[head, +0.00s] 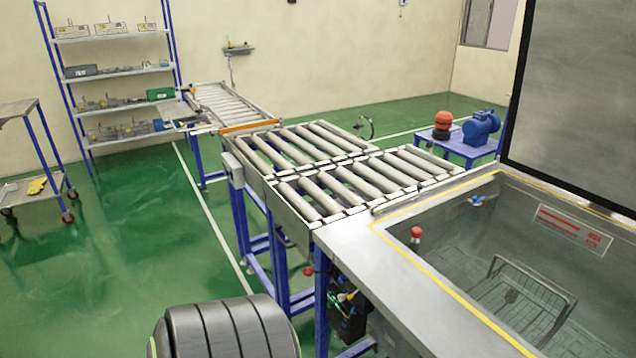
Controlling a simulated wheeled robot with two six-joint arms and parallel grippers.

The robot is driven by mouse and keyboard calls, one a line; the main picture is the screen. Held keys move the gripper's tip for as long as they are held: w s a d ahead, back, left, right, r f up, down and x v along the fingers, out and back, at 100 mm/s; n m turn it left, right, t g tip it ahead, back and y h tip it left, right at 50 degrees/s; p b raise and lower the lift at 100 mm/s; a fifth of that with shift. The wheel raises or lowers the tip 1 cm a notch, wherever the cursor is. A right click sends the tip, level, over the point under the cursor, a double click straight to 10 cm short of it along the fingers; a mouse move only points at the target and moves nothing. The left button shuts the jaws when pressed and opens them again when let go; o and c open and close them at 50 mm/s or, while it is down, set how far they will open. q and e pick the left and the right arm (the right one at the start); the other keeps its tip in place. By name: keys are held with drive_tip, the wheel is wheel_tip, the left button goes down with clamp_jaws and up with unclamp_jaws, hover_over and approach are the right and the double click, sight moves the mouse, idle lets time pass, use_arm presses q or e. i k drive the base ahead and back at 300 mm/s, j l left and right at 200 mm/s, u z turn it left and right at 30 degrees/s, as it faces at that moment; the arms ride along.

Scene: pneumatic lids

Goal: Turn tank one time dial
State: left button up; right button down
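An open steel tank (400,290) with a yellow line along its rim fills the lower right of the head view. I cannot tell whether it is tank one. A wire basket (520,300) sits inside it. A large dark panel (580,90) stands raised behind the tank. A red mushroom-shaped knob (416,233) shows at the tank's left inner edge. No time dial can be made out. Neither of my grippers is in view.
A roller conveyor (340,180) leads from the tank to the back left. A blue table (462,147) holds a blue motor (482,127). Shelving (115,70) stands at the back left, a cart (35,190) at the left. Green floor (130,260) is open on the left.

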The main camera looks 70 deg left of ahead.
sight(339, 335)
drive_tip(key=u, duration=1.85)
